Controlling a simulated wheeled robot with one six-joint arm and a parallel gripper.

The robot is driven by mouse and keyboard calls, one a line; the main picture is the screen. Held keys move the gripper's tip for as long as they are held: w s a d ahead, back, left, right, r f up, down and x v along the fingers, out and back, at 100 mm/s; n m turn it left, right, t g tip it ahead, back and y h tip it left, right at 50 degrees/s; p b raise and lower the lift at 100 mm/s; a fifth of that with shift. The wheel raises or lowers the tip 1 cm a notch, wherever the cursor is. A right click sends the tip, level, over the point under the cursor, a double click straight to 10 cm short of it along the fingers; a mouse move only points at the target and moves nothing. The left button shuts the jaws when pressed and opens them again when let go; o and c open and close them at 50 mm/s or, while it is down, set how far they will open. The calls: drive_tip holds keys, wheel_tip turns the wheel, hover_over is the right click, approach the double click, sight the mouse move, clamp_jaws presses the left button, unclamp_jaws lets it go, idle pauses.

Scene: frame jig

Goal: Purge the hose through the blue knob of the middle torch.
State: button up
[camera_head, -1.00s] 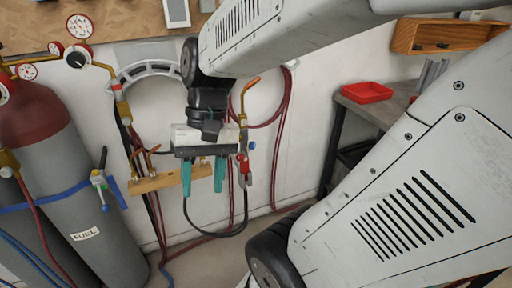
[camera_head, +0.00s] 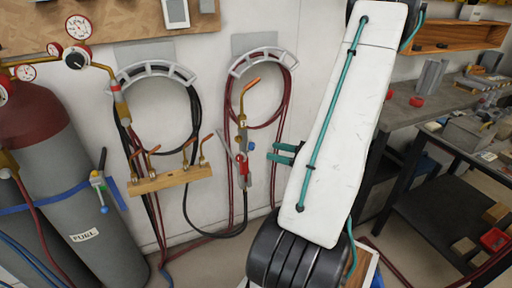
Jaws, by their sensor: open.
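A torch (camera_head: 243,125) with a brass body and copper tip hangs upright on the wall, right of the wooden tip rack. It has a red knob (camera_head: 242,157) and a small blue knob (camera_head: 251,146) on its right side. Another blue knob (camera_head: 104,209) shows low on a fitting beside the grey cylinders. I cannot tell for sure which torch counts as the middle one. My gripper (camera_head: 270,152) shows its teal fingers just right of the hanging torch, apart from it in the picture and empty. My arm hides most of the gripper's body.
The wooden rack (camera_head: 170,181) holds several copper tips. Black hose (camera_head: 195,110) and red hose (camera_head: 285,100) hang from wall hangers. Gas cylinders (camera_head: 75,170) with gauges stand at left. A cluttered workbench (camera_head: 395,118) stands at right, behind my arm.

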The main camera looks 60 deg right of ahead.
sight(254, 146)
drive_tip(key=x, duration=0.7)
drive_tip(key=shift+w+d+f, duration=0.1)
drive_tip(key=shift+w, duration=0.2)
